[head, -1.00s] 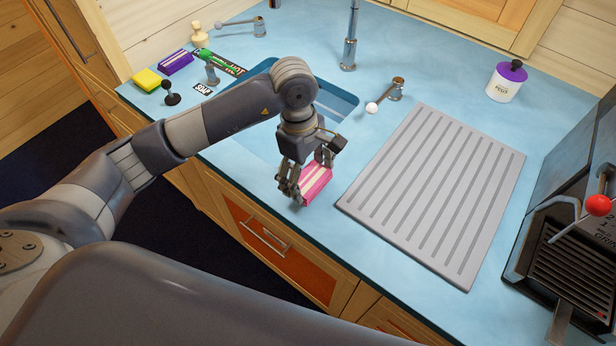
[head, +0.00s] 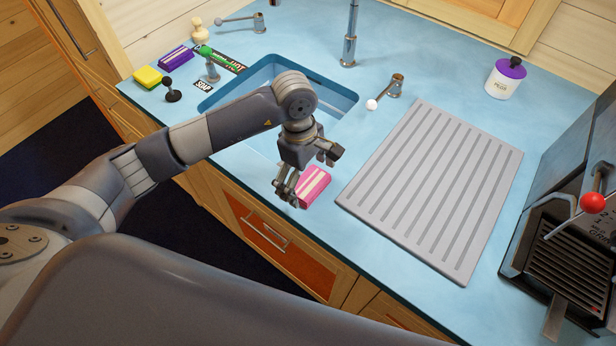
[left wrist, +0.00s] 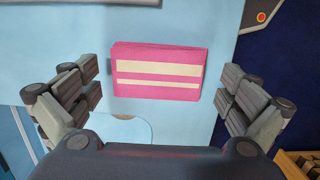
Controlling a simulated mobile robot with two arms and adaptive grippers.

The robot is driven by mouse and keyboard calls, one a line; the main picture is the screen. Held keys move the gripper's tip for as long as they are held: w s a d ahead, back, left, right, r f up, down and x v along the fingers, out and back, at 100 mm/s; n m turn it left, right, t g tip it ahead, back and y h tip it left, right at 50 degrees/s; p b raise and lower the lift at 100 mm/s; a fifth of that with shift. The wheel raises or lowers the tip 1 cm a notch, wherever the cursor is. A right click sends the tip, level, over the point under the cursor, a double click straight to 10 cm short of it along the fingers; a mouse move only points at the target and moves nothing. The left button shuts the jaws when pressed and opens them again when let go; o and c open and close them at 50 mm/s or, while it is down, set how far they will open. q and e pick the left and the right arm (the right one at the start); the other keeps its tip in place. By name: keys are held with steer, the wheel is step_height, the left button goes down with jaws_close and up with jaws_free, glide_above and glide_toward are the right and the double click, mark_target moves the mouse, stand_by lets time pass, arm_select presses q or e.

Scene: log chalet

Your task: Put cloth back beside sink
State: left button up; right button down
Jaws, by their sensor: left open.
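The pink cloth (head: 313,185) with cream stripes lies folded on the blue counter, between the sink (head: 345,107) and the counter's front edge, left of the grey ridged board. My left gripper (head: 287,196) is at the cloth's left side. In the left wrist view the cloth (left wrist: 158,71) lies flat ahead, between the spread fingers of my left gripper (left wrist: 160,100), with bare counter on both sides. The gripper is open and holds nothing. My right gripper is not in view.
The grey ridged board (head: 435,190) lies right of the cloth. A dark machine (head: 565,245) with a red knob stands at the right.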

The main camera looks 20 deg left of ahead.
mark_target(303, 179)
arm_select(q)
steer(key=shift+r, duration=0.1)
steer(key=shift+r, duration=0.2)
step_height(303, 179, up, 12)
steer(key=a+b, duration=0.1)
steer(key=b, duration=0.2)
steer(key=shift+w+a+f, duration=0.15)
steer(key=shift+w+a, duration=0.1)
